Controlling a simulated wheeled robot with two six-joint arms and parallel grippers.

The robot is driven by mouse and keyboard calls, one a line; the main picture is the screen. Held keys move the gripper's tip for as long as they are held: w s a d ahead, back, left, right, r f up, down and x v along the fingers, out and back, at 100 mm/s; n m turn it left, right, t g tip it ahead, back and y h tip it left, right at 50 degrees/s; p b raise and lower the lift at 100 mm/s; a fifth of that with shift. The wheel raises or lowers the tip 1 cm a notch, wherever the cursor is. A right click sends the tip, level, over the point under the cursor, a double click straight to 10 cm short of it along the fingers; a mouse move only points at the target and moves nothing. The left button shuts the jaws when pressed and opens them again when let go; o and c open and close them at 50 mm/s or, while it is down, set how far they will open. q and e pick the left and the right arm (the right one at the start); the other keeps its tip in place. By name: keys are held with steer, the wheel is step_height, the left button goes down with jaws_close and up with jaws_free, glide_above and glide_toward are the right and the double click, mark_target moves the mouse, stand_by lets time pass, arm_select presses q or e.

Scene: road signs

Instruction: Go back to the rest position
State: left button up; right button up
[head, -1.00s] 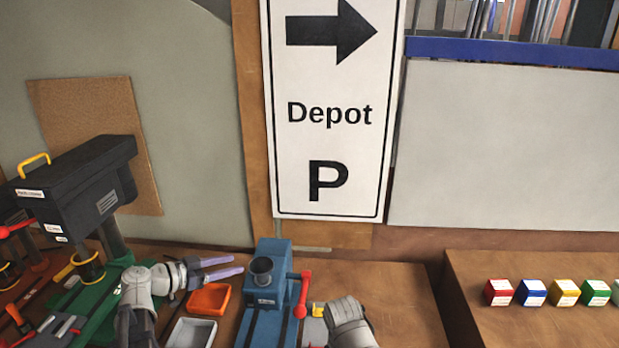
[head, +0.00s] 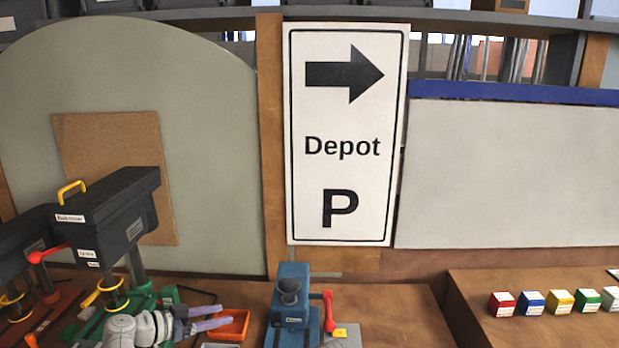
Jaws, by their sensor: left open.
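My left gripper (head: 209,318) is low in the head view, left of the middle, above the workbench. Its two pale purple fingers point right and stand apart, with nothing between them. They overlap the front of an orange tray (head: 236,324). My right gripper does not show. A white sign (head: 345,215) reading "Depot" and "P", with a black right arrow, stands upright behind the bench.
A black drill press (head: 107,212) with a yellow handle stands at the left. A blue press (head: 291,305) with a red lever stands right of my left gripper. Several coloured boxes (head: 560,301) line the right bench. Bare bench (head: 390,310) lies between.

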arm_select(q)
steer(key=s+d+f+n+g+y+b, duration=0.1)
steer(key=s+d+f+g+y+b, duration=0.2)
steer(key=d+f, duration=0.4)
steer(key=s+d+f+g+b, duration=0.1)
steer(key=s+d+f+g, duration=0.3)
steer(key=d+f, duration=0.25)
steer(key=s+d+f+n+g+y+b, duration=0.2)
steer(key=s+d+f+n+y+b, duration=0.2)
steer(key=s+f+y, duration=0.5)
steer(key=shift+s, duration=1.15)
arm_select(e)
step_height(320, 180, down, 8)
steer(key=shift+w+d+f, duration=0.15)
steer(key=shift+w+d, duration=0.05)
